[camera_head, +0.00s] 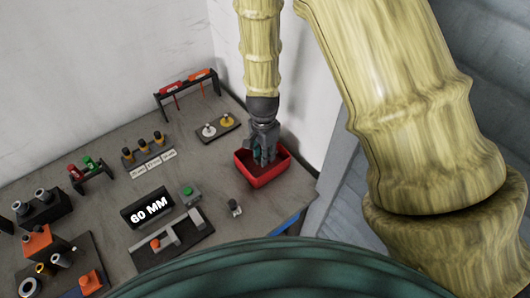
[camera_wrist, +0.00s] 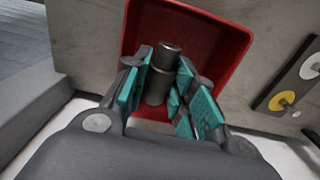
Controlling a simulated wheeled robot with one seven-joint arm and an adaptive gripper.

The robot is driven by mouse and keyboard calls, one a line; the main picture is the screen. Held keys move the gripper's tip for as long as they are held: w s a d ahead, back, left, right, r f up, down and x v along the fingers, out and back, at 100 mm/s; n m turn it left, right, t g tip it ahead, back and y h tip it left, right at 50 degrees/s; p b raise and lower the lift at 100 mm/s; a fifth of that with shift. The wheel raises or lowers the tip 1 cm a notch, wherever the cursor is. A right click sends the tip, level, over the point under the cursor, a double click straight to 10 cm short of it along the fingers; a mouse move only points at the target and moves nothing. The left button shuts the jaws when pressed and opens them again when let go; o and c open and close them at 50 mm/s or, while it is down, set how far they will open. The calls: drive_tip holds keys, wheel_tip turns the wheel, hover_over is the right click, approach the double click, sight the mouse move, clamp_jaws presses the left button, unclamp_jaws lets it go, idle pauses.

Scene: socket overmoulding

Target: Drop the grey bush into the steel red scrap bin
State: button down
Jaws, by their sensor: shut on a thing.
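The grey bush (camera_wrist: 160,75) is a stepped dark metal cylinder, held between the teal-padded fingers of my gripper (camera_wrist: 168,90). The steel red scrap bin (camera_wrist: 205,38) lies beyond it in the wrist view, framing the bush. In the head view my gripper (camera_head: 264,155) points down into the red bin (camera_head: 268,180) at the back right of the table. The fingertips are over or inside the bin's opening. The bush is hidden there by the fingers. I cannot tell how far it is above the bin floor.
A plate with a white and a yellow disc (camera_head: 218,127) lies left of the bin. A small metal part (camera_head: 235,207) stands nearer. A wall rises close behind the bin.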

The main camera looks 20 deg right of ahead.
drive_tip(key=c, duration=1.5)
unclamp_jaws()
drive_tip(key=shift+w, duration=0.1)
drive_tip(key=shift+c, duration=0.2)
drive_tip(key=o, duration=0.3)
drive_tip(key=shift+o, duration=0.7)
drive_tip(key=shift+s, duration=0.2)
drive_tip(key=shift+w, duration=0.1)
drive_tip(key=shift+r, duration=0.1)
wheel_tip(320, 180, up, 12)
